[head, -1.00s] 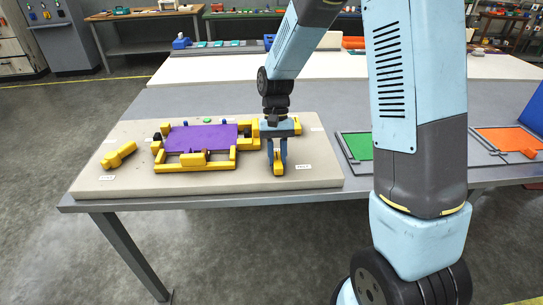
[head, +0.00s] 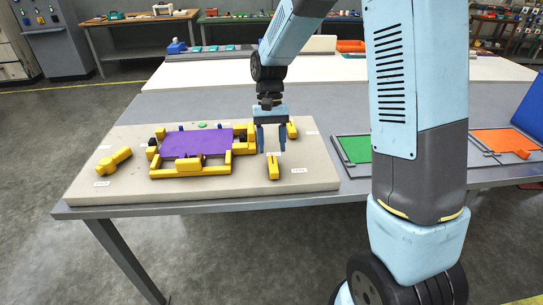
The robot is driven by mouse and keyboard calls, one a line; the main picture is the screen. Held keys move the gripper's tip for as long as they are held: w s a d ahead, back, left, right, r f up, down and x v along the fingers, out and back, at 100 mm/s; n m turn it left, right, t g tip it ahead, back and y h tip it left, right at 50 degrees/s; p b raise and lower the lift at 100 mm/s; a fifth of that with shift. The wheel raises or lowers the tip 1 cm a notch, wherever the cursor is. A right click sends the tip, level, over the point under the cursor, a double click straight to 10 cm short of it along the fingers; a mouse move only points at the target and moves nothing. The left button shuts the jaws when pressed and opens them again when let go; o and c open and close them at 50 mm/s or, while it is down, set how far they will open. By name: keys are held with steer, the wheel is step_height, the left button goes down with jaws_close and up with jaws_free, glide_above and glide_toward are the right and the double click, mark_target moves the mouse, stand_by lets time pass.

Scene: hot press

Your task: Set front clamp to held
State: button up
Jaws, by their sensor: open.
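A purple sheet (head: 196,143) lies in a yellow fixture (head: 160,172) on a pale board. A yellow block (head: 189,161) stands at the middle of the fixture's front bar. One yellow piece (head: 273,168) stands on the board to the right, near the front, beside a small white label. Another yellow piece (head: 292,130) is farther back at the right. I cannot tell which part is the front clamp, as the labels are too small to read. My gripper (head: 271,151) is open and empty, fingers pointing down, above and behind the front right yellow piece and right of the fixture.
A yellow lever-like piece (head: 114,160) lies at the left of the pale board (head: 225,193). A green panel (head: 357,148) and an orange panel (head: 502,141) lie in grey frames to the right. The grey table (head: 220,104) is clear behind the board.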

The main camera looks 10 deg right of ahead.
steer(key=v, duration=0.8)
steer(key=shift+w+r, duration=0.25)
steer(key=shift+r, duration=0.1)
steer(key=s+d+r+t, duration=0.5)
steer(key=s+d+r, duration=0.3)
steer(key=s+r, duration=0.2)
steer(key=s+d+t, duration=0.2)
steer(key=s+d, duration=0.1)
steer(key=s, duration=0.3)
steer(key=s+d+r+t, duration=0.1)
steer(key=s+d+t, duration=0.2)
steer(key=s, duration=0.4)
steer(key=shift+s+d+r, duration=0.3)
steer(key=shift+d+r, duration=0.05)
